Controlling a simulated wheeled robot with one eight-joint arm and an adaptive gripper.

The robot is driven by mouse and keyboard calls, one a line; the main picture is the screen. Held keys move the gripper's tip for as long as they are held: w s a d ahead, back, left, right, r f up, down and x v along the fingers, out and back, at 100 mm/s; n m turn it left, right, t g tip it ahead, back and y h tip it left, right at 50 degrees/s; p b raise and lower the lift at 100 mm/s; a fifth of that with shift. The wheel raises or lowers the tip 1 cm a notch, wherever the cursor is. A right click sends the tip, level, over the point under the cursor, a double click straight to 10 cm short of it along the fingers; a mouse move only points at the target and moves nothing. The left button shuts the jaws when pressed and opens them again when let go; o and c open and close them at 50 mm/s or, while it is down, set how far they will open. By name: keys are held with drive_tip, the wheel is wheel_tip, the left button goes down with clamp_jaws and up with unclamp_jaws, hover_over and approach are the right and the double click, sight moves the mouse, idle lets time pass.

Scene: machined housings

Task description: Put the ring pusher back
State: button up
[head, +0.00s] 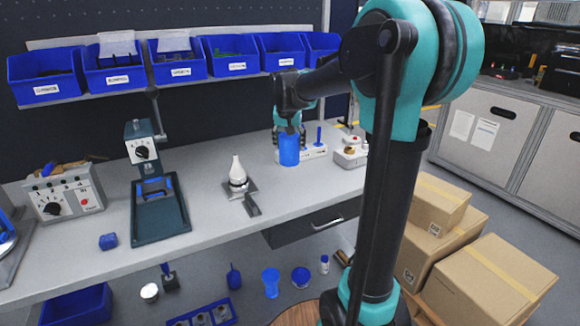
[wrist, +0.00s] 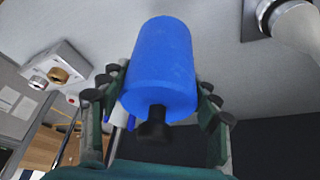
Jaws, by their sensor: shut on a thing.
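The ring pusher, which I take to be the blue cylinder (head: 289,155), is in my gripper (head: 289,132) above the right part of the bench. In the wrist view the blue cylinder (wrist: 160,65) sits between the two fingers of my gripper (wrist: 155,105), with a dark stub at its near end. The fingers are shut on it from both sides. A low white block (head: 314,151) with an upright blue peg stands just behind and right of it. Whether the cylinder's lower end touches the bench cannot be told.
A white bottle-shaped part (head: 238,172) on a grey plate stands left of my gripper. A white box with knobs (head: 350,153) is to the right. A dark press (head: 155,190) and a control box (head: 65,193) stand farther left. Blue bins (head: 180,62) hang above the bench.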

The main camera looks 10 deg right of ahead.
sight(288, 148)
wheel_tip(288, 148, down, 9)
drive_tip(key=shift+r, duration=0.15)
idle(0.4)
drive_tip(key=o, duration=1.3)
drive_tip(key=v, duration=1.2)
drive_tip(key=shift+s, duration=0.1)
drive_tip(key=s+d+f+n, duration=0.1)
drive_tip(key=s+f, duration=0.6)
drive_tip(key=s, duration=0.1)
drive_tip(key=s+d+f+n, duration=0.1)
drive_tip(key=s+d+f, duration=0.1)
drive_tip(key=s+f, duration=0.5)
drive_tip(key=s+d+f+n+y, duration=0.1)
drive_tip(key=s+d+f, duration=0.1)
drive_tip(key=s+f, duration=0.6)
drive_tip(key=shift+s+d, duration=0.1)
drive_tip(key=shift+s, duration=1.4)
